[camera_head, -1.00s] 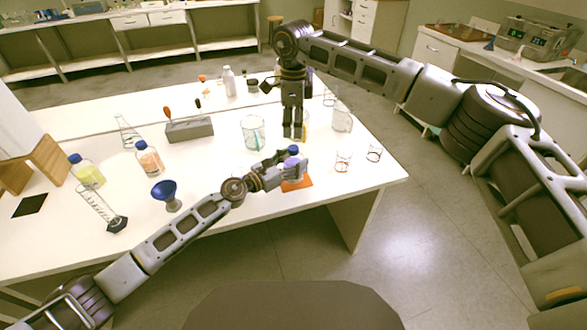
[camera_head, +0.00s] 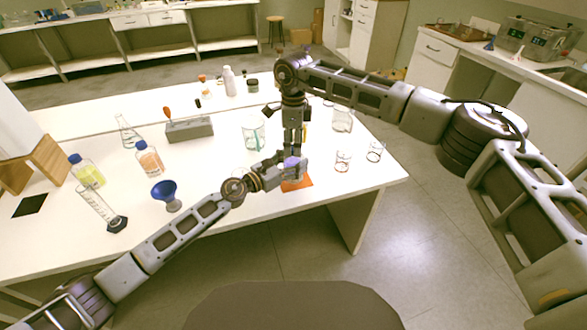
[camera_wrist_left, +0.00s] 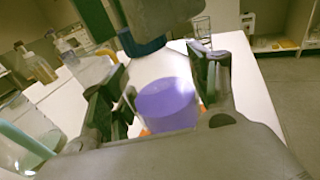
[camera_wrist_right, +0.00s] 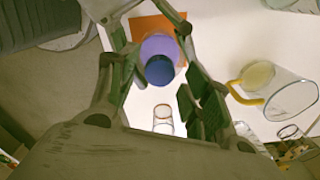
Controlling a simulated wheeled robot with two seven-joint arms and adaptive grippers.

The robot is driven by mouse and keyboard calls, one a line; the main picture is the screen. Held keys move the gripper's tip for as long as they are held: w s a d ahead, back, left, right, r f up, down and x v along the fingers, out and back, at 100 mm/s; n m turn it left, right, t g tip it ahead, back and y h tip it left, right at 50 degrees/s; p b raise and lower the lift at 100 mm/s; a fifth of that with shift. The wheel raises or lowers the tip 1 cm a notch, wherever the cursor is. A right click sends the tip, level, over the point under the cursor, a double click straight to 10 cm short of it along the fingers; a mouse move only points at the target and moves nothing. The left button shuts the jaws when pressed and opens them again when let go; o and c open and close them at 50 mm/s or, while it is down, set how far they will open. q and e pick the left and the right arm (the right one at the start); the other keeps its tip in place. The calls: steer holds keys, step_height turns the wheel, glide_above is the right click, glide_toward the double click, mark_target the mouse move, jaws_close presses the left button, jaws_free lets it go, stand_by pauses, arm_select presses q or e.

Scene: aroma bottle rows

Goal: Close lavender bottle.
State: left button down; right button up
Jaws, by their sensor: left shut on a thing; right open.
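The lavender bottle (camera_head: 293,163) stands on an orange mat (camera_head: 297,184) near the table's front edge. My left gripper (camera_head: 288,168) is shut around its purple body (camera_wrist_left: 167,103), low on the bottle. My right gripper (camera_head: 294,150) points down from above the bottle. In the right wrist view its fingers (camera_wrist_right: 165,62) are apart, on either side of the blue cap (camera_wrist_right: 160,70), which sits over the bottle's top. In the left wrist view the dark blue cap (camera_wrist_left: 143,46) shows just above the bottle. I cannot tell whether the right fingers touch it.
A beaker (camera_head: 254,136) stands left of the right gripper, another (camera_head: 342,119) behind it to the right. Small glasses (camera_head: 343,161) stand right of the mat.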

steer(key=shift+f, duration=0.6)
jaws_close()
steer(key=shift+o, duration=0.5)
jaws_free()
steer(key=shift+r, duration=0.2)
step_height(320, 180, up, 12)
steer(key=shift+f, duration=0.15)
stand_by(0.3)
